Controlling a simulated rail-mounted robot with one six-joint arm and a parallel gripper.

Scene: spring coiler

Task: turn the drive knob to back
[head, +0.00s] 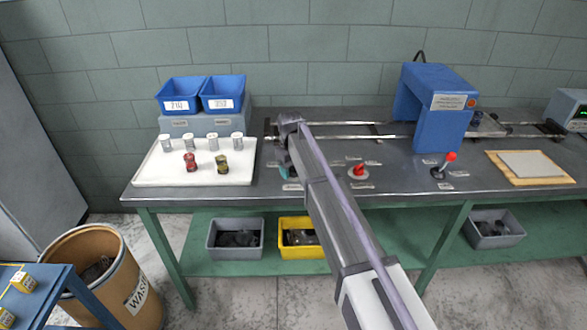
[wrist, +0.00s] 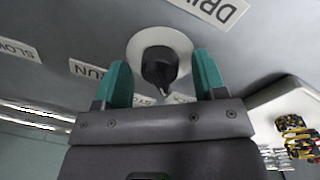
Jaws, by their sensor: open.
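The drive knob (wrist: 159,68) is a dark, pointed knob on a round white plate (wrist: 150,42), on the grey panel. A label reading "DRI..." (wrist: 222,10) lies beside it, partly out of frame. My gripper (wrist: 161,62) is open, with one teal finger on each side of the knob. A gap shows between the knob and each finger, so I see no grip. In the head view, a teal finger of my gripper (head: 283,173) shows low over the bench top. The knob is hidden there by my arm.
Labels "RUN" (wrist: 90,70) and "SLOW" (wrist: 18,50) lie nearby; another is partly hidden behind the knob. A red knob (head: 358,170) and a red-balled lever (head: 448,162) stand to the right. A white tray (head: 160,175) with cans stands left. A blue machine housing (head: 435,120) stands behind.

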